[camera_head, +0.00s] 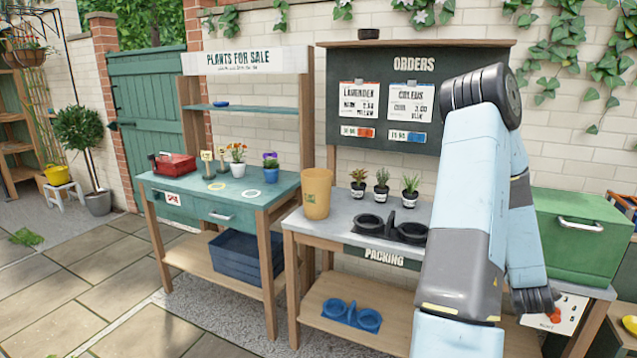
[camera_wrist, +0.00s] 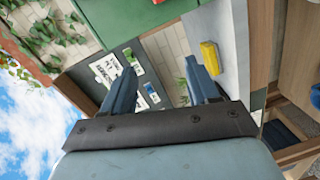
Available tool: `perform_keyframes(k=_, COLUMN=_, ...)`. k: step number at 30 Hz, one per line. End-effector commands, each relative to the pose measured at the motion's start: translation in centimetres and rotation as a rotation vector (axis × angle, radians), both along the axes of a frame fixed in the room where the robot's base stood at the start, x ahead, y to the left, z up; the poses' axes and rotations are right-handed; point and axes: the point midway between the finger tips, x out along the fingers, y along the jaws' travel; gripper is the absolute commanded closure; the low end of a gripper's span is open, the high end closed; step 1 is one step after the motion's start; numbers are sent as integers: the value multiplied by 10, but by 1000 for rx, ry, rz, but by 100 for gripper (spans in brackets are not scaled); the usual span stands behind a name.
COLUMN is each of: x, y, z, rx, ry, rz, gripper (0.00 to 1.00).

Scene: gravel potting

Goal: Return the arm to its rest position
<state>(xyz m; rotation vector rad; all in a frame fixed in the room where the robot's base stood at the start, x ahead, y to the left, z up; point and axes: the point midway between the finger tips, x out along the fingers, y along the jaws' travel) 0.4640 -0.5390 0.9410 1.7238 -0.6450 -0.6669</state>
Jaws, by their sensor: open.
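My arm rises in front of the packing bench (camera_head: 345,228) on the right of the head view and folds back down. My gripper (camera_wrist: 161,88) shows in the wrist view with its two blue-grey fingers wide apart and nothing between them. The head view does not show the fingers clearly. In the wrist view the orders board (camera_wrist: 133,62) appears tilted behind the fingers, and a yellow object (camera_wrist: 209,55) lies on a grey surface beyond the right finger.
The packing bench holds a tan pot (camera_head: 317,193), several small potted plants (camera_head: 381,188) and a black double-ring holder (camera_head: 390,229). A green box (camera_head: 580,233) stands right of my arm. The sale table (camera_head: 225,190) is at left. Paving at front left is clear.

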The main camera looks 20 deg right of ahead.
Motion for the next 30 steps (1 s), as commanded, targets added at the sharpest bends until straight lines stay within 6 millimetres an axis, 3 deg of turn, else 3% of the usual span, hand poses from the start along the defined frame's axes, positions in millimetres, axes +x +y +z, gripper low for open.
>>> perform_keyframes(k=8, x=59, y=42, z=45, rx=220, ry=-73, rz=-18, gripper=40)
perform_keyframes(k=15, x=98, y=96, z=80, rx=423, ry=-112, rz=-24, gripper=40)
perform_keyframes(k=24, x=124, y=183, z=124, rx=676, ry=-120, rz=-19, gripper=40)
perform_keyframes(k=30, x=126, y=248, z=152, rx=837, ry=-100, rz=-16, gripper=40)
